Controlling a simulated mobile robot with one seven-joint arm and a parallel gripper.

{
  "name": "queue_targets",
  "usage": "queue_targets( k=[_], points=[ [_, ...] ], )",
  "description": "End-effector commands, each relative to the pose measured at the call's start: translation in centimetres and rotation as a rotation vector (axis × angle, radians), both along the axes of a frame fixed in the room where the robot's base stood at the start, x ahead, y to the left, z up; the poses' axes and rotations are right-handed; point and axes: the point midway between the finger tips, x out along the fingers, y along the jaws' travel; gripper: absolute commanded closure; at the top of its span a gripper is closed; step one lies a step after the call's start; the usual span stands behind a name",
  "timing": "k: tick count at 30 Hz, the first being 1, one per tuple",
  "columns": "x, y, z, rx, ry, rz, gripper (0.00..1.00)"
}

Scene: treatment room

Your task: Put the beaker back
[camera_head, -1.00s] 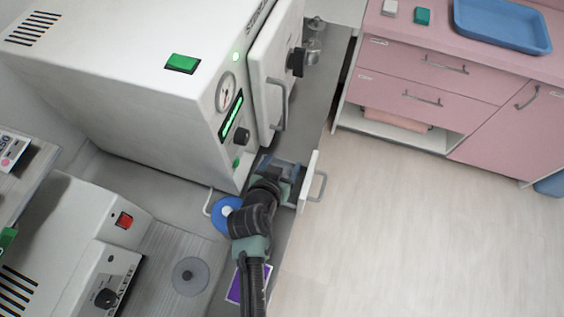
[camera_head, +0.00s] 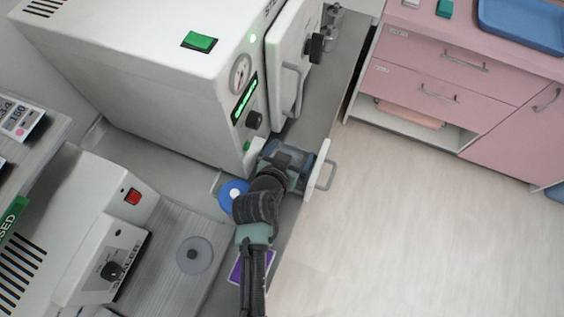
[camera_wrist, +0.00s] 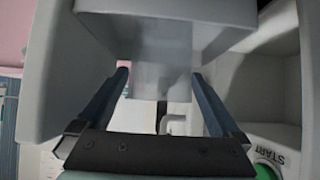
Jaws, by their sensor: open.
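My gripper (camera_head: 285,152) is in front of the white sterilizer (camera_head: 150,75), close to a small white panel with a grey handle (camera_head: 321,166). In the wrist view my gripper (camera_wrist: 158,90) has its two blue-grey fingers spread apart. A pale, translucent shape (camera_wrist: 165,75) shows between and beyond them; I cannot tell whether it is the beaker. Clear or shiny items (camera_head: 333,25) stand past the sterilizer's open door (camera_head: 294,65); they are too small to name surely. No beaker can be made out with certainty.
A green START button (camera_wrist: 265,170) is at lower right in the wrist view. A pink cabinet (camera_head: 460,70) bears a blue tray (camera_head: 520,25). The floor right is clear.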

Motion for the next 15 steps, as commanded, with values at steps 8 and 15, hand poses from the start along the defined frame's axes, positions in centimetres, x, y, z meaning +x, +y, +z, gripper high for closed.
queue_targets(
  k=[8,15],
  points=[
    [-3.7,1.3,2.6,0.002,0.0,0.002,0.0],
    [-6.7,2.1,5.1,0.002,0.001,0.0,0.0]
  ],
)
